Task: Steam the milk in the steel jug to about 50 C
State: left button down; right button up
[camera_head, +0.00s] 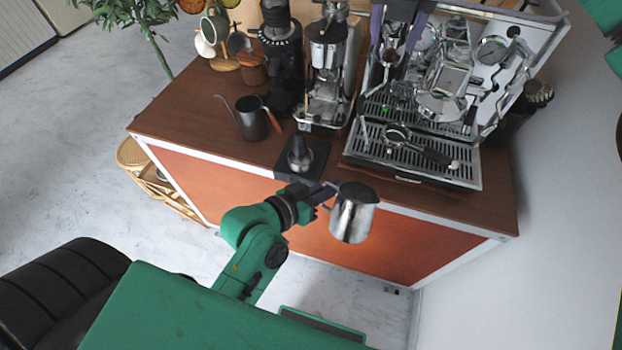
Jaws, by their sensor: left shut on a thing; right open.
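The steel jug (353,216) is held upright in the air, just off the front edge of the counter. My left gripper (323,194) is shut on it at its handle side, to the left of the jug; the fingers partly hide the handle. The jug's inside is dark, and I cannot tell the milk level. The espresso machine (462,65) stands at the back right of the counter, behind the jug, with its slotted drip tray (375,155) in front. I cannot clearly make out the steam wand. My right gripper is not in view; only green arm parts show at the top right.
A portafilter (398,137) lies on the drip tray. A tamper (300,155) on a black stand, a dark kettle (252,120) and a grinder (327,70) stand to the left. The wall is close on the right. The air before the counter is clear around the jug.

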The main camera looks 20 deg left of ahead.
aim_at(391, 51)
jog(key=shift+s, duration=0.15)
pick_arm(q)
jog(key=w+f, duration=0.3)
jog(key=w, duration=0.5)
jog(key=w+r, duration=0.8)
jog(key=shift+a, duration=0.25)
dwell(0.6)
jog(key=shift+w, duration=0.1)
pick_arm(e)
jog(key=shift+f, duration=0.1)
jog(key=shift+x, duration=2.95)
grip_shut()
